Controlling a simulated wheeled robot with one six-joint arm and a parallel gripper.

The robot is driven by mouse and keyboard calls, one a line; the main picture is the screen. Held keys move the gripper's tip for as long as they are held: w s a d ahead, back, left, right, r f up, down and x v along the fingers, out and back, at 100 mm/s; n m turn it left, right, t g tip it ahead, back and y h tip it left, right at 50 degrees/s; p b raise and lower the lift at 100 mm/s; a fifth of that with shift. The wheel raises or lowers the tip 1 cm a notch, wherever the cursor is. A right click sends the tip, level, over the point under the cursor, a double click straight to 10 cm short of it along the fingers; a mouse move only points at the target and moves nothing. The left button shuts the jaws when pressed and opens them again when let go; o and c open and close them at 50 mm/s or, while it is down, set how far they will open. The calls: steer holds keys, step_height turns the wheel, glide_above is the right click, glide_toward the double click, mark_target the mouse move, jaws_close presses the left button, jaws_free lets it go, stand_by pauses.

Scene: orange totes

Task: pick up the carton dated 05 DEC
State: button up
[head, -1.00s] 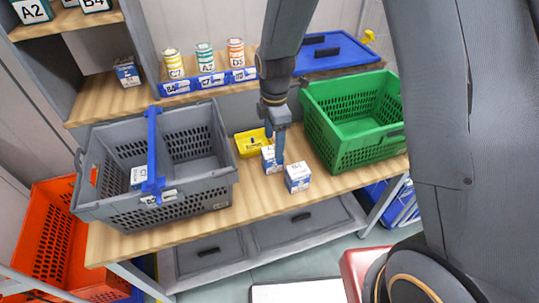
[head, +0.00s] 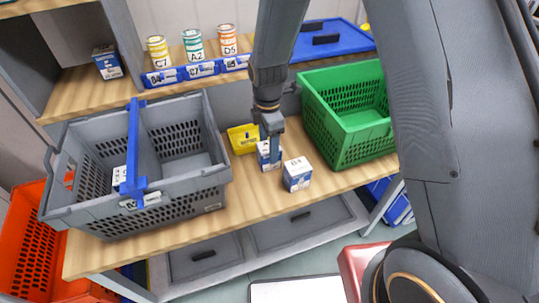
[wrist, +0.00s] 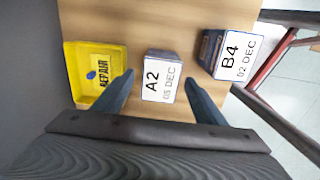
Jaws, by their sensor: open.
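The carton dated 05 DEC, labelled A2 (wrist: 162,77), stands on the wooden bench. In the wrist view it lies between and just beyond the tips of my open gripper (wrist: 160,88). In the head view this carton (head: 266,158) is partly hidden behind my gripper (head: 270,160), which is above and around it; I cannot tell whether the fingers touch it. A second carton, labelled B4 and dated 02 DEC (wrist: 231,54), stands to its right; it also shows in the head view (head: 297,175).
A yellow tray marked REPAIR (wrist: 73,60) lies left of the A2 carton. A grey crate (head: 185,185) with a blue handle stands left, a green crate (head: 345,150) right. Cans and a blue label rail (head: 195,73) are behind. An orange tote (head: 25,240) stands at lower left.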

steer(key=shift+d+f+p, duration=0.15)
steer(key=shift+f+p, duration=0.95)
steer(key=shift+f, duration=1.8)
steer(key=shift+c, duration=0.5)
steer(key=c, duration=1.3)
steer(key=shift+o, duration=0.2)
steer(key=shift+r, duration=0.1)
